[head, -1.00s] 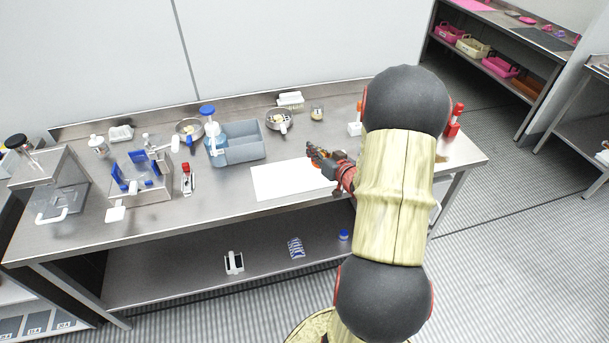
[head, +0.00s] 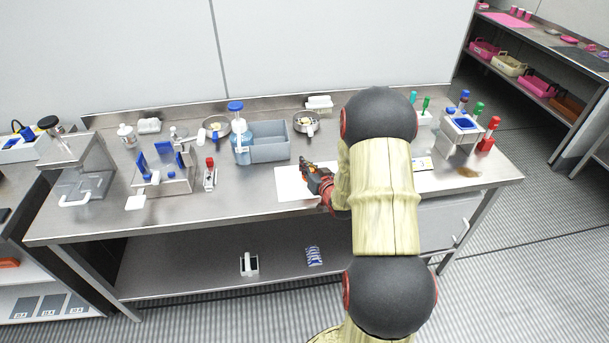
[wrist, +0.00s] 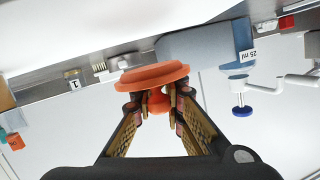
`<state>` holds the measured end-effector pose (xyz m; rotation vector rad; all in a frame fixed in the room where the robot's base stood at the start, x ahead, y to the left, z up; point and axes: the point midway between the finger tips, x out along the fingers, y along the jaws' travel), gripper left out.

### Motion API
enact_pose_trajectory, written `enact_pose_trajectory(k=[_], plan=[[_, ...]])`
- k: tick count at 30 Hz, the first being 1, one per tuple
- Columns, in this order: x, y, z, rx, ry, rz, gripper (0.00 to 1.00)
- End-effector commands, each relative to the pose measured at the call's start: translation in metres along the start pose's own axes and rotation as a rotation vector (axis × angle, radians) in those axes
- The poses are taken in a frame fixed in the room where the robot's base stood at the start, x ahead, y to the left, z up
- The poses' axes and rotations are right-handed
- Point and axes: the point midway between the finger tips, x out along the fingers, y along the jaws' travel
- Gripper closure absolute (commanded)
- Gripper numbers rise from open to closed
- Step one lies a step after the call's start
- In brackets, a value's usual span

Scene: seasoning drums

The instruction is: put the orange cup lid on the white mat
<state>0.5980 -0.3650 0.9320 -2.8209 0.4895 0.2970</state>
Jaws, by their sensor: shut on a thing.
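The orange cup lid (wrist: 152,75) is a round disc with a small knob. In the wrist view my gripper (wrist: 158,101) is shut on the knob, with a finger on each side and the disc beyond the fingertips. The white mat (head: 287,186) lies flat at the front middle of the table; its right part is hidden by my arm. In the head view my gripper (head: 305,168) is over the mat, and the lid is hard to make out there. The mat also fills the upper part of the wrist view (wrist: 120,35). The gap between lid and mat is unclear.
A blue-grey bin (head: 268,148) stands just behind the mat. A red-capped bottle (head: 210,175) and a metal stand (head: 165,183) are to its left. Bowls (head: 306,124) are at the back. A caddy with coloured bottles (head: 461,128) stands at the right.

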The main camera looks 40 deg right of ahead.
Motion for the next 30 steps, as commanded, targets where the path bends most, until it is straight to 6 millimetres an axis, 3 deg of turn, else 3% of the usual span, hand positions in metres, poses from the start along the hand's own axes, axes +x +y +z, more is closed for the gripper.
enact_pose_trajectory(k=[10, 21, 22, 30], plan=[[0.015, 0.002, 0.038, 0.001, -0.001, 0.000, 1.00], [0.015, 0.003, 0.041, 0.000, 0.000, 0.000, 1.00], [0.015, 0.003, 0.040, 0.000, 0.000, 0.000, 0.88], [0.015, 0.003, 0.040, 0.000, 0.000, 0.000, 0.73]])
